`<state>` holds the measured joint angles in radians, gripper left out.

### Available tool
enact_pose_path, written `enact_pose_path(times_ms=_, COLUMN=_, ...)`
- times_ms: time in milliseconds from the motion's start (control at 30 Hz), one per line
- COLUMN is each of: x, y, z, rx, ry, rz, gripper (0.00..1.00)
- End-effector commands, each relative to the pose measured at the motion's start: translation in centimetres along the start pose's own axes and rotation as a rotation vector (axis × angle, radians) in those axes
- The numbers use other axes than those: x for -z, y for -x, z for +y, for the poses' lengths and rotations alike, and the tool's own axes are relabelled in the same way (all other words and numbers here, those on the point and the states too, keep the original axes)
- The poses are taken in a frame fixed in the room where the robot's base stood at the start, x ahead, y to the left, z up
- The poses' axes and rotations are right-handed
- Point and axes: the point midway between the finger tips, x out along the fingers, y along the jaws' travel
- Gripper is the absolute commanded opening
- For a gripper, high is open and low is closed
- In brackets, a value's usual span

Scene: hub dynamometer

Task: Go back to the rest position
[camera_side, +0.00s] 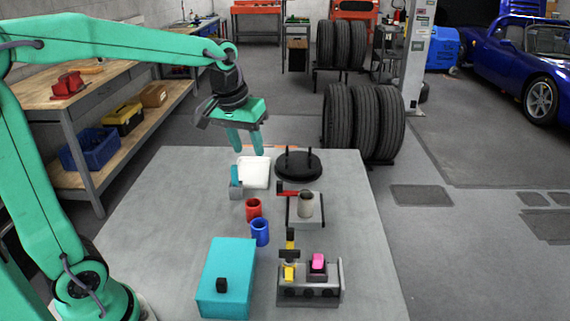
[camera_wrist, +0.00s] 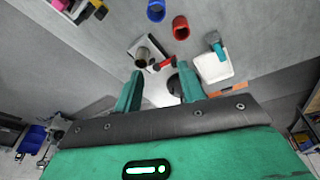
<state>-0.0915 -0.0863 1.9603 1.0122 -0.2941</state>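My gripper (camera_side: 245,141) hangs over the far left part of the grey table (camera_side: 170,240), well above its surface, with both fingers pointing down. The fingers stand apart with nothing between them, and the wrist view also shows the open gripper (camera_wrist: 160,88). In the side view it is above and a little left of a white tray (camera_side: 253,172) and a round black stand (camera_side: 298,164). My arm reaches out from the left.
Tyres (camera_side: 364,122) stand behind the table.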

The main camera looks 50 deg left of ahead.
Motion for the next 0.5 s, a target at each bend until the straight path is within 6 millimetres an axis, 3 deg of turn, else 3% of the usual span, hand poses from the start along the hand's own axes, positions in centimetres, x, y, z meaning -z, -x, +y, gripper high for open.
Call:
enact_pose_path(times_ms=200, x=-4.0, y=2.1, z=-0.4, rx=-0.022, ry=-0.094, rz=0.058, gripper=0.40)
enact_pose_path(times_ms=500, x=-9.5, y=3.3, z=-1.3, rx=-0.047, ry=-0.222, rz=0.136, gripper=0.40)
